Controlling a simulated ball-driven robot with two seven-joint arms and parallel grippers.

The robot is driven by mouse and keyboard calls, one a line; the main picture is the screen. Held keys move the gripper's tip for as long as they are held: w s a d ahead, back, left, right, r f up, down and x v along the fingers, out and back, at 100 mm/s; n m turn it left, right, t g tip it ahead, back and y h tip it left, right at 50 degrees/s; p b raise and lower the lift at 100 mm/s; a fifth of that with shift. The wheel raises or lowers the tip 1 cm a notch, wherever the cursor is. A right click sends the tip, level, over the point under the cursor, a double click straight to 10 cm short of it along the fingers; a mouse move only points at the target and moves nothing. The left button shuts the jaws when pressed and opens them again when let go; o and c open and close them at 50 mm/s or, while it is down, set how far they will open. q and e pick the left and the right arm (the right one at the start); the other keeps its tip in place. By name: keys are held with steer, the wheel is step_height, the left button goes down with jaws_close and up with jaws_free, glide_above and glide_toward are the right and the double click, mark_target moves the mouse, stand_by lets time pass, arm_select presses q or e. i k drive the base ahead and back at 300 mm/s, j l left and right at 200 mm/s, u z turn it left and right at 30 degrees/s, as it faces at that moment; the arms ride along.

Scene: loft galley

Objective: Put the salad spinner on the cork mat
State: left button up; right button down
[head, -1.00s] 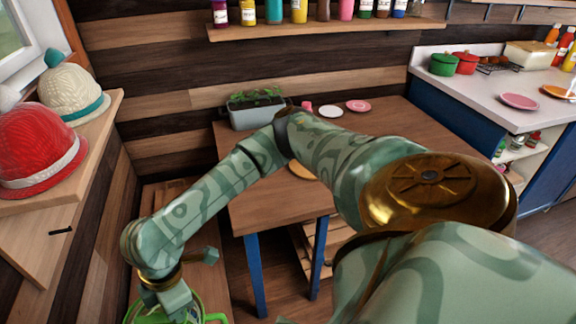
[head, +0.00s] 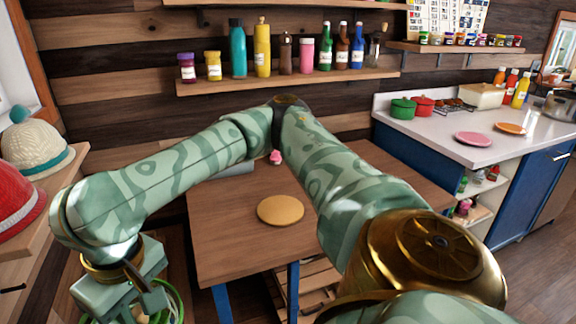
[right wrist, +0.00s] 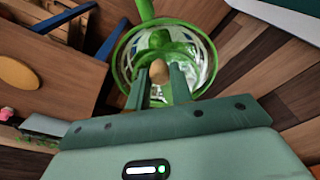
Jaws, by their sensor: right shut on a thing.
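The cork mat (head: 281,210) is a round tan disc lying flat on the wooden table, near its front edge. It also shows at the left of the right wrist view (right wrist: 18,73). The salad spinner (right wrist: 190,50) has a green rim and a clear body with green parts. My right gripper (right wrist: 158,88) is shut on it, with a small tan knob between the fingers. In the head view only a green edge of the spinner (head: 178,304) shows at the lower left, left of the table and apart from the mat. My left gripper is out of view.
My right arm hides part of the wooden table (head: 225,235). A pink item (head: 275,157) stands toward its back. A shelf of bottles (head: 290,80) hangs above. Hats (head: 35,142) sit on a left ledge. A white counter (head: 440,140) with pots and plates stands at the right.

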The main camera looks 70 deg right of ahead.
mark_target(276, 214)
steer(key=k+z, duration=0.3)
steer(key=k+l+z, duration=0.1)
steer(key=z, duration=0.2)
steer(key=i+l+z, duration=0.2)
steer(key=z, duration=0.3)
steer(key=i+l+z, duration=0.25)
steer(key=z, duration=0.25)
